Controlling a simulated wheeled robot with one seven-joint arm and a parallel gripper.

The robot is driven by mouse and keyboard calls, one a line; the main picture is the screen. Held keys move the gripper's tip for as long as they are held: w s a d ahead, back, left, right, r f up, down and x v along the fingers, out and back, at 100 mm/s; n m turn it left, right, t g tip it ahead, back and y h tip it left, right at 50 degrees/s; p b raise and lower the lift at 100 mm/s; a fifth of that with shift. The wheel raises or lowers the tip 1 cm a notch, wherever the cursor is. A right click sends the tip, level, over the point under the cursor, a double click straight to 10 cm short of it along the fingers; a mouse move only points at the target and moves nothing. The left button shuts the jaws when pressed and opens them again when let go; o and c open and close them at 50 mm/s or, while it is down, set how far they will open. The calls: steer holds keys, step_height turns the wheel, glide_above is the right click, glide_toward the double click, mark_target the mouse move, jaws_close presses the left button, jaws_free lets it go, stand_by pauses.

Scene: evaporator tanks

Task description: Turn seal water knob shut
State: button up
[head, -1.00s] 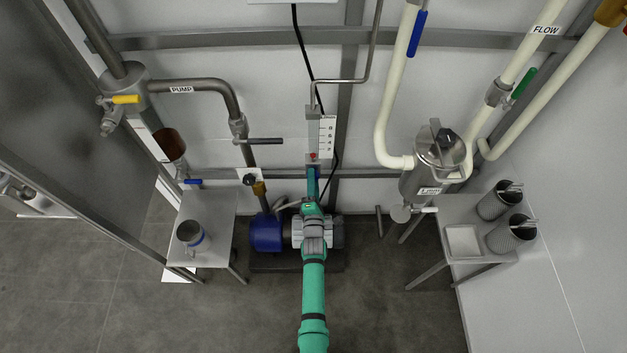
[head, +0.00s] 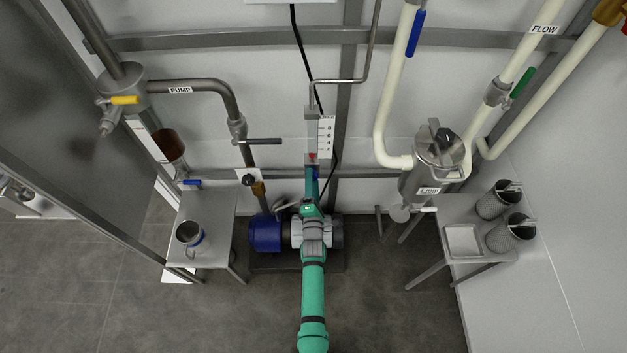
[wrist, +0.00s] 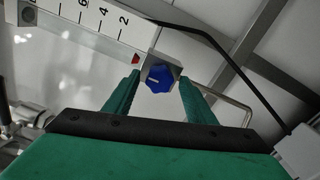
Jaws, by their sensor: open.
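The seal water knob (wrist: 158,79) is a blue lobed knob with a white pointer line, on a grey square block at the low end of the white scale (wrist: 90,18). In the wrist view it lies between the two green fingers of my gripper (wrist: 159,80). The fingers are open, one on each side, with a visible gap to the knob. In the head view the flow meter (head: 326,135) stands upright on the back wall with a red mark near its bottom. My arm largely hides the knob there.
A thin bent grey pipe (head: 340,81) and a black cable (head: 300,50) run by the meter. A blue-ended pump (head: 265,233) sits below. A strainer vessel (head: 438,150) and a side table (head: 425,274) are right; another table (head: 222,215) is left.

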steer(key=s, duration=1)
steer(key=shift+s, duration=0.15)
steer(key=s+r+m, duration=0.2)
steer(key=s+m, duration=0.2)
steer(key=s, duration=0.3)
steer(key=s+a+r+m+g, duration=0.1)
steer(key=s+r+m, duration=0.15)
steer(key=s, duration=0.55)
steer(key=s+r+m, duration=0.1)
steer(key=s+m, duration=0.4)
steer(key=s, duration=0.2)
steer(key=s+r+m+g, duration=0.1)
steer(key=s+r+m, duration=0.8)
steer(key=s+r, duration=0.5)
steer(key=shift+d+r+m+g, duration=0.25)
steer(key=shift+r+m+g, duration=0.1)
steer(key=shift+r, duration=0.15)
